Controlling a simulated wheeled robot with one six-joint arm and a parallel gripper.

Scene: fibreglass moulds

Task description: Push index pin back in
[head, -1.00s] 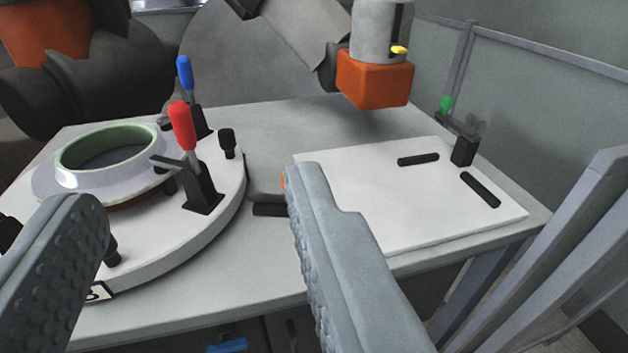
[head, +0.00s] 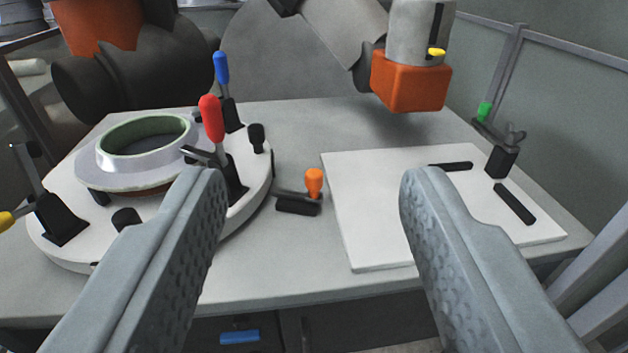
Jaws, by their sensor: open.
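The index pin appears to be the orange knob (head: 314,183) on a low black block (head: 298,206), close beside the right edge of the round white turntable (head: 255,192). A dark rod runs from the block toward the turntable edge; how far the pin is in cannot be told. My gripper (head: 310,185) is open and empty, its two grey fingers wide apart in the foreground. The orange knob shows in the gap between the fingers, beyond them on the table. The left finger covers part of the turntable's front; the right one covers part of the white board.
The turntable carries a ring mould (head: 133,150) and clamps with red (head: 211,118), blue (head: 221,67) and yellow handles. A white board (head: 370,215) lies right, with black strips and a green-tipped clamp (head: 484,111). An orange machine head (head: 411,82) hangs above the table's back.

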